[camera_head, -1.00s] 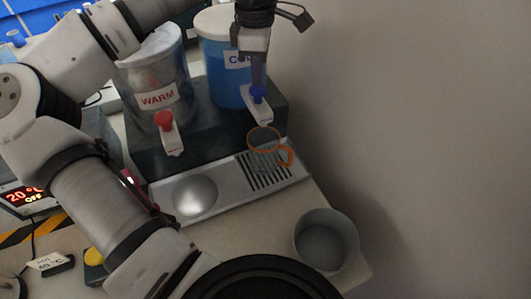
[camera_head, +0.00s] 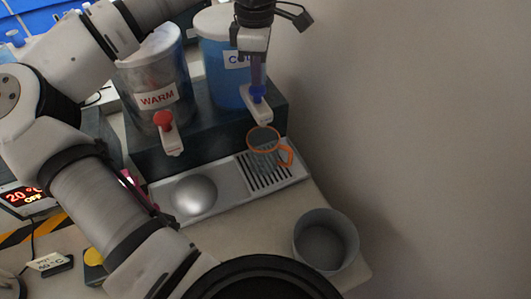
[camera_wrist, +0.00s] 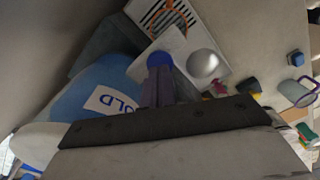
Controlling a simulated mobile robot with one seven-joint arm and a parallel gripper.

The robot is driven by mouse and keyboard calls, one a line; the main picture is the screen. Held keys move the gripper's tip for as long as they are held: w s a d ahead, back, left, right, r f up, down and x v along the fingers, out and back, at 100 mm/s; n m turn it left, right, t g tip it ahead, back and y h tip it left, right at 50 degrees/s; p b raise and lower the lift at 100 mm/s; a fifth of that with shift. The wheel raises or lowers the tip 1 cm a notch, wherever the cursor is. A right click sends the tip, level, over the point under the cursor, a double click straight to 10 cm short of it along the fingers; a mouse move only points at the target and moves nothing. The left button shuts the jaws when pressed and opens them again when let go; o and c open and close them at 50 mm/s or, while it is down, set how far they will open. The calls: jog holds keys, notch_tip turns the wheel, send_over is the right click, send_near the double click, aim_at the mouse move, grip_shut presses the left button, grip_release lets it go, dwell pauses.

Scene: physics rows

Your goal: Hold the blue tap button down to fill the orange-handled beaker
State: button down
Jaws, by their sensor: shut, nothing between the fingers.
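The blue tap button (camera_head: 258,91) sits on the white tap of the blue COLD container (camera_head: 225,68). My gripper (camera_head: 257,84) is shut with nothing in it, fingers pointing down onto the button and seemingly touching it. In the wrist view the fingers (camera_wrist: 158,88) end at the blue button (camera_wrist: 160,59). The orange-handled beaker (camera_head: 264,151) is clear, with an orange rim, and stands upright on the slotted drip grate under this tap. It looks greyish inside; the liquid level is hard to tell. Its orange rim shows partly in the wrist view (camera_wrist: 184,22).
The WARM container (camera_head: 157,82) with a red tap button (camera_head: 163,119) stands to the left. A silver dome (camera_head: 195,194) is on the metal tray (camera_head: 222,208). A grey cup (camera_head: 325,240) stands near the table's front right corner. A wall closes the right side.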

jog(key=shift+f, duration=0.25)
jog(key=shift+f+b, duration=0.95)
jog(key=shift+f, duration=0.05)
dwell(6.8)
